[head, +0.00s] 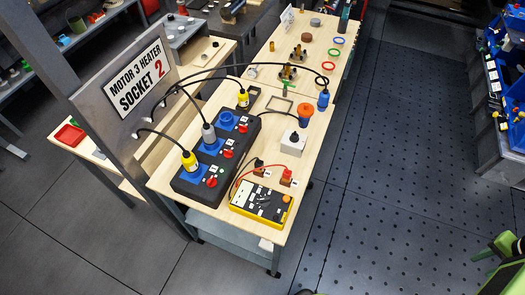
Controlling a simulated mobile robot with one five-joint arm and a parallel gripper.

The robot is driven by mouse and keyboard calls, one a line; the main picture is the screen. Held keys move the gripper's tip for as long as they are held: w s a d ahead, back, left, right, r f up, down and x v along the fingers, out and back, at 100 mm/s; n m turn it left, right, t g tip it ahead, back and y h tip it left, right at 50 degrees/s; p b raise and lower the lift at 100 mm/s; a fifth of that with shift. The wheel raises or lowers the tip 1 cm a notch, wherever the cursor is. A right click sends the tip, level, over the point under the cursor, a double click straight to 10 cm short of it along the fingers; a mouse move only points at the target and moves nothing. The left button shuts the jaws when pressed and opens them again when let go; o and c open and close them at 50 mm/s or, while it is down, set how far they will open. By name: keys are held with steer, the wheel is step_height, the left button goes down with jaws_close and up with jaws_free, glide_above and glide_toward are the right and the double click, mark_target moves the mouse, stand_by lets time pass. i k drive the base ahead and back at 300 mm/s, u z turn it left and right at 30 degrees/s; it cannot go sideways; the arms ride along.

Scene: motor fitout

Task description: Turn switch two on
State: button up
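A long black socket box (183,184) lies on the wooden bench top. It has blue sockets and three red rotary switches along its right side: a near one (212,182), a middle one (228,153) and a far one (243,128). The number labels and the switch positions are too small to read. A yellow plug (189,161) stands in the near socket and a grey plug (208,134) in the middle one. A green and black part (503,245) at the lower right seems to be my gripper, well away from the box; its fingers are unclear.
A sign (139,79) reading "MOTOR 3 HEATER SOCKET 2" stands left of the box. Black cables arch above it. The floor (375,190) right of the bench is clear.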

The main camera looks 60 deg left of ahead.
mark_target(228, 154)
steer(key=z, duration=0.1)
steer(key=k, duration=1.35)
steer(key=u, duration=1.9)
steer(key=i, duration=1)
steer(key=z, duration=0.1)
